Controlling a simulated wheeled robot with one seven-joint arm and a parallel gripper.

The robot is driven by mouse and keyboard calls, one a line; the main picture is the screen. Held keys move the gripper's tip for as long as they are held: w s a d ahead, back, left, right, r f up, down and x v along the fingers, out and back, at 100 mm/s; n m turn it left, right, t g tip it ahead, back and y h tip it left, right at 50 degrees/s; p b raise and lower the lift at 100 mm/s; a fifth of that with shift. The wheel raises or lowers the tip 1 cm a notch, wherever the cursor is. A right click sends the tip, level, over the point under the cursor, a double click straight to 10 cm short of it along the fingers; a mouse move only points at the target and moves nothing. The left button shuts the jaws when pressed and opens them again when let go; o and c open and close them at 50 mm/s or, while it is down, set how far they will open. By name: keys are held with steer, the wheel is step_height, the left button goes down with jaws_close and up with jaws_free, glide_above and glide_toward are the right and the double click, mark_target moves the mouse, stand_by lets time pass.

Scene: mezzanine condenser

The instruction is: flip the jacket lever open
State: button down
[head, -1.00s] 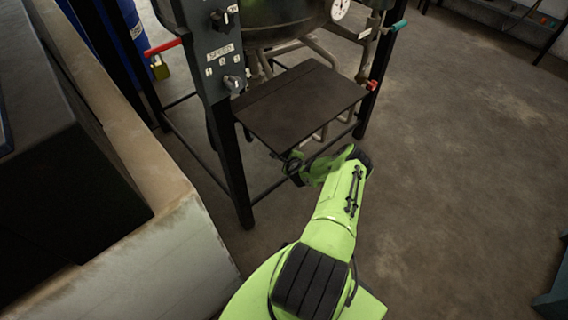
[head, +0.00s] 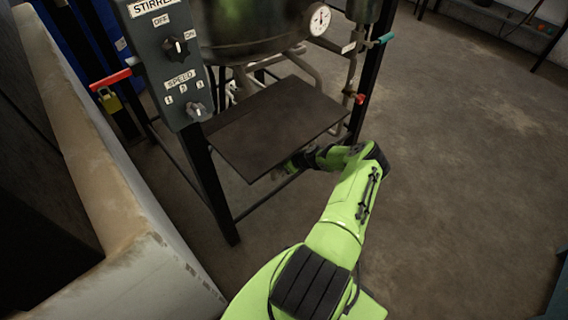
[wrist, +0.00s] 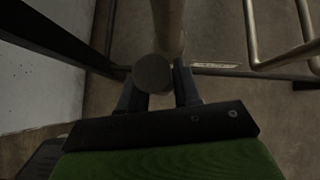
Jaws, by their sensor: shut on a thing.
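My gripper (wrist: 157,76) is shut on a round, dark grey knob-like end (wrist: 153,73), which sits between its two black fingers in the wrist view. A pale vertical pipe (wrist: 168,25) runs right behind that end. I cannot tell whether the end belongs to the jacket lever. In the head view my green arm reaches to the front of a dark shelf, and the gripper itself is hidden there. A red-handled lever (head: 110,79) with a yellow padlock (head: 110,101) is at the left, a teal handle (head: 384,39) at the upper right, and a small red handle (head: 358,98) below it.
The dark shelf (head: 275,125) lies below a metal vessel (head: 255,30) in a black frame. A stirrer panel (head: 172,60) stands at its left. A worn low wall (head: 110,190) is on the left. Bent pipes (wrist: 285,55) are right of my gripper. Open floor lies to the right.

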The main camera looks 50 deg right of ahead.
steer(key=shift+d+f, duration=0.1)
steer(key=shift+d, duration=0.2)
stand_by(0.4)
steer(key=c, duration=0.9)
jaws_free()
steer(key=shift+y, duration=0.3)
steer(key=p+v, duration=0.4)
steer(key=v, duration=0.8)
